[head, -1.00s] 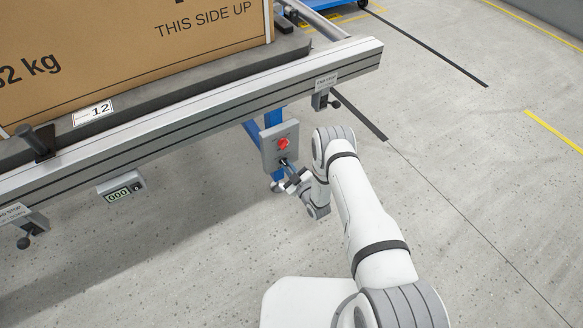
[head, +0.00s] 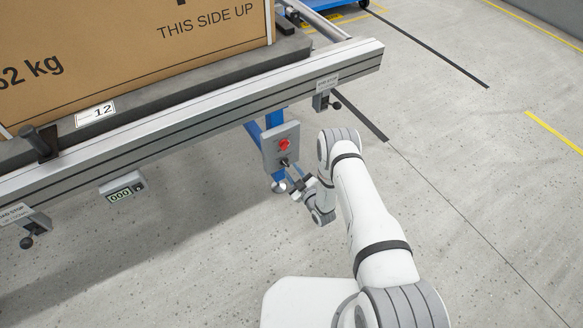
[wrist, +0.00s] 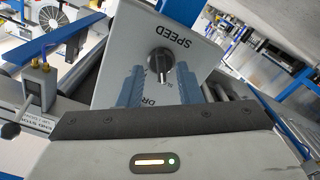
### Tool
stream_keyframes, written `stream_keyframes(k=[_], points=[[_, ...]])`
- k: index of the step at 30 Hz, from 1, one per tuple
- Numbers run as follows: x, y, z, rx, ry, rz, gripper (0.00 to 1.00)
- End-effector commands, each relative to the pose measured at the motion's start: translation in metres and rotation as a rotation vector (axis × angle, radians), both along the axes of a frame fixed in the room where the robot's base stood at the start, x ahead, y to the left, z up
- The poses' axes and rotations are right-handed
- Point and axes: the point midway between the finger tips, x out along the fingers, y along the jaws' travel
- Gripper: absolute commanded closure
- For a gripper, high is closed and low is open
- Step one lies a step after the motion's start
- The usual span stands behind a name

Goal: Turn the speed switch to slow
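The speed switch is a black rotary knob (wrist: 161,62) on a grey control box (head: 269,146) below the conveyor rail. In the wrist view the box face (wrist: 122,52) reads SPEED, upside down. Other lettering beside the knob is partly hidden by the fingers, and I cannot read which setting the knob points to. In the head view the knob (head: 285,163) sits below a red button (head: 284,144). My gripper (wrist: 161,72) is open, with one blue finger on each side of the knob in the picture. In the head view my gripper (head: 296,178) is a little short of the box, apart from the knob.
A large cardboard box (head: 130,60) rests on the conveyor above its metal side rail (head: 200,115). A small counter display (head: 121,190) and a lever-type end stop (head: 327,95) hang from the rail. The floor to the right is clear.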

Motion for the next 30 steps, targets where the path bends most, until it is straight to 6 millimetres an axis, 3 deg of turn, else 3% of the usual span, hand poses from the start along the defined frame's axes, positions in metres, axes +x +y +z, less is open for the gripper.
stream_keyframes(k=[6, 10, 27, 30], points=[[-0.030, -0.022, 0.002, -0.001, 0.002, -0.002, 0.68], [-0.039, -0.028, 0.001, -0.001, 0.000, -0.003, 0.68], [-0.041, -0.029, 0.001, 0.000, -0.002, 0.000, 0.68], [-0.036, -0.029, 0.008, -0.006, 0.004, -0.003, 0.68]])
